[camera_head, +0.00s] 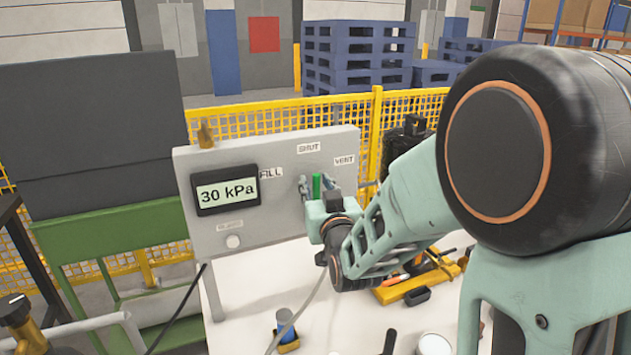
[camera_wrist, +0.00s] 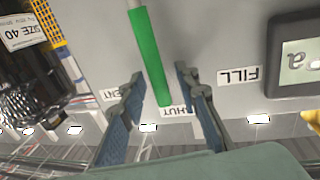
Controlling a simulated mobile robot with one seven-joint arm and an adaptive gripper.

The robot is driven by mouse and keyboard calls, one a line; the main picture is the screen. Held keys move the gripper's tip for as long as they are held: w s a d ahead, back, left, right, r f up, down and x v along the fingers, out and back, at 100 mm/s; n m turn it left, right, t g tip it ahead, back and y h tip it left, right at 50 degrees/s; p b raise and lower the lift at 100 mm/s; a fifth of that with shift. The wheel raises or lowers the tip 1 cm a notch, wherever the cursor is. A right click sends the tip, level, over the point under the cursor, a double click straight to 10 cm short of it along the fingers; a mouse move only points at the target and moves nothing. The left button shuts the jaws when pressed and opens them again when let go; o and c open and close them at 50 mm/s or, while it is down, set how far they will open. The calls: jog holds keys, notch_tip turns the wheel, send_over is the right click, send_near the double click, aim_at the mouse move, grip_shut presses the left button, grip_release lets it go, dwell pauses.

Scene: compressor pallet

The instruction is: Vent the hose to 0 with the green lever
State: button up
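The green lever (camera_head: 316,185) stands about upright on the front of the grey panel (camera_head: 280,213). In the upside-down wrist view, the lever (camera_wrist: 150,55) has its free end beside the SHUT label (camera_wrist: 175,112). My gripper (camera_head: 318,184) is at the lever. In the wrist view, the open fingers (camera_wrist: 159,74) lie one on each side of the lever, with a visible gap on both sides. The display (camera_head: 226,190) reads 30 kPa. The VENT label (camera_head: 344,160) is right of SHUT in the head view, and FILL (camera_head: 271,173) is left.
A grey hose (camera_head: 299,314) runs over the white table (camera_head: 258,285). A blue-grey cylinder (camera_head: 285,322) and a yellow tool holder (camera_head: 410,281) stand there. Yellow mesh fencing (camera_head: 280,115) is behind the panel.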

grip_shut()
dwell(0.5)
jog(key=d+m+b, duration=0.1)
jog(key=m, duration=0.1)
jog(key=w+d+f+m, duration=0.1)
jog(key=d+m, duration=0.1)
jog(key=w+d+m+g+b, duration=0.1)
jog(key=d+m, duration=0.1)
jog(key=shift+w+d+f+b, duration=0.1)
jog(key=shift+d+f+b, duration=0.15)
jog(key=shift+b, duration=0.1)
jog(key=shift+w+d+f+m+g+y+p, duration=0.2)
jog(key=shift+d+f+m+p, duration=0.25)
jog(key=shift+m, duration=0.3)
jog(key=shift+w+d+f+m+g+y+p, duration=0.2)
jog(key=shift+d+f+m+p, duration=0.25)
jog(key=shift+m, duration=0.3)
jog(key=shift+f, duration=0.1)
